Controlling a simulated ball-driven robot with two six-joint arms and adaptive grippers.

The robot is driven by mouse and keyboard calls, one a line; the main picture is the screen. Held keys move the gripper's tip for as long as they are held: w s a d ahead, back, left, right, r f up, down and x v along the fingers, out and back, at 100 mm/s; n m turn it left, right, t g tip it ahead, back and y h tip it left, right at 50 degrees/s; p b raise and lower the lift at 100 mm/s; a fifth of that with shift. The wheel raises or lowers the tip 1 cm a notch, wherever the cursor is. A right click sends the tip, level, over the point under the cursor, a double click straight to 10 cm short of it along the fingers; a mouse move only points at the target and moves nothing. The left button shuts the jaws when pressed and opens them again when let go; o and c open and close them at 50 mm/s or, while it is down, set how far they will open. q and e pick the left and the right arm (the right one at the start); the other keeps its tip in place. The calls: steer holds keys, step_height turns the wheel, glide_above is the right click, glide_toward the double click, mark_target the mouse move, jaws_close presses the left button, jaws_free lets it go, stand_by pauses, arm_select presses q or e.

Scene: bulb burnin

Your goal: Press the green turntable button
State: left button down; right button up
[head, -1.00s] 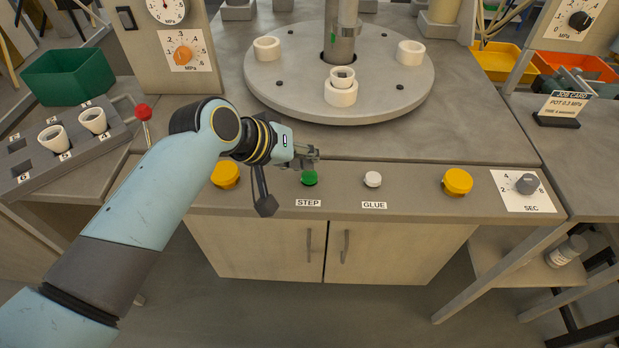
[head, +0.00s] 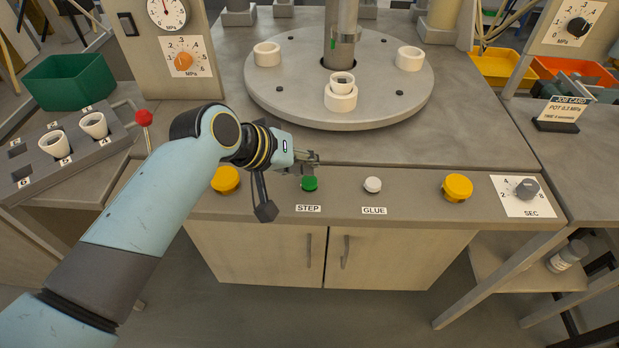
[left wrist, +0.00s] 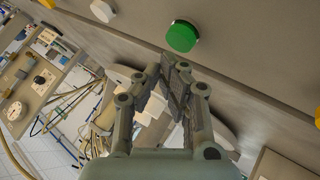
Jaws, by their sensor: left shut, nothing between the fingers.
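The green button (head: 309,184) sits on the front panel above the STEP label (head: 308,208). It also shows in the left wrist view (left wrist: 182,36), just beyond my fingertips. My left gripper (head: 312,160) is shut and empty, just above and behind the green button in the head view. In the left wrist view the closed fingers (left wrist: 173,72) point toward the button, with a small gap visible between them and it. The round turntable (head: 290,105) stands behind, with white rings around its edge and a ring holding a small cup at its front. My right gripper is not in view.
A white GLUE button (head: 373,185) and yellow buttons (head: 226,180) (head: 458,187) share the panel. A grey SEC knob (head: 526,188) is at its right end. A red-topped lever (head: 144,118) and a rack (head: 70,155) with white cups stand left.

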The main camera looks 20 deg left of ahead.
arm_select(q)
steer(key=shift+f, duration=0.2)
steer(key=shift+f, duration=0.25)
